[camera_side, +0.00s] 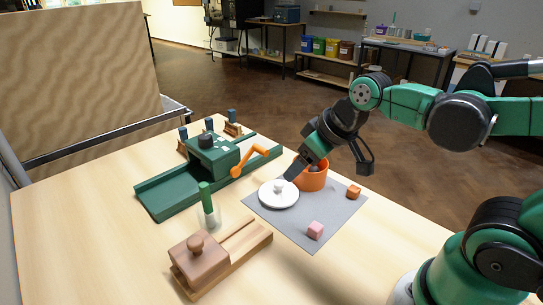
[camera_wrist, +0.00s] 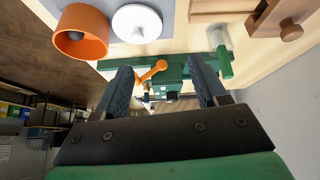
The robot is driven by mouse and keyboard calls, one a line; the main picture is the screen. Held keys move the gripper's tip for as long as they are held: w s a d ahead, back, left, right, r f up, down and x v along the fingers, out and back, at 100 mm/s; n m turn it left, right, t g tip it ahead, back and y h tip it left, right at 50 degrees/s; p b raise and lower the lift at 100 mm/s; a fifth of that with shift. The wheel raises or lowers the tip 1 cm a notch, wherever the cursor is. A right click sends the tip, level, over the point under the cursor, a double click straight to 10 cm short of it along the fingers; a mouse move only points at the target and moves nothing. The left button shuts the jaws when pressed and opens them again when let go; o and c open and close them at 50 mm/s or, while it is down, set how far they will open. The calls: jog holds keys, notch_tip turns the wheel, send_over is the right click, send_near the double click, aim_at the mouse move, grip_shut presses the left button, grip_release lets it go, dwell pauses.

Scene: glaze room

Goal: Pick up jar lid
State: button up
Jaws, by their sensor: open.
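The jar lid is a white disc with a small knob on top (camera_side: 278,197). It lies flat on the grey mat (camera_side: 262,215), and also shows at the top of the wrist view (camera_wrist: 137,24). An orange pot (camera_side: 312,180) stands just right of it in the side view; in the wrist view the pot (camera_wrist: 80,30) is to its left.
A green machine (camera_side: 212,155) with an orange crank (camera_side: 250,160) stands behind the lid. A pink cube (camera_side: 315,230) and an orange cube (camera_side: 353,191) sit on the mat. A glass with a green stick (camera_side: 208,217) and a wooden box (camera_side: 205,262) stand front left.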

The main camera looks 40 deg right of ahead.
aim_at(279, 183)
jog(key=w+d+f+n+g+y, duration=0.1)
jog(key=w+n, duration=0.1)
jog(key=w+d+f+n+g, duration=0.1)
jog(key=w+d+f+n, duration=0.1)
jog(key=w+d+f+n+y, duration=0.1)
jog(key=w+d+f+n, duration=0.1)
jog(key=w, duration=0.1)
jog(key=shift+d+n+g+y, duration=0.1)
jog(key=shift+n+g+y, duration=0.2)
jog(key=shift+n+g, duration=0.1)
jog(key=shift+w+d+f+n, duration=0.1)
jog(key=shift+d+f+n, duration=0.05)
jog(key=shift+f+n, duration=0.2)
jog(key=shift+w+f, duration=0.2)
jog(key=shift+f, duration=0.3)
jog(key=shift+x, duration=2.4)
jog(key=shift+s, duration=0.1)
grip_shut()
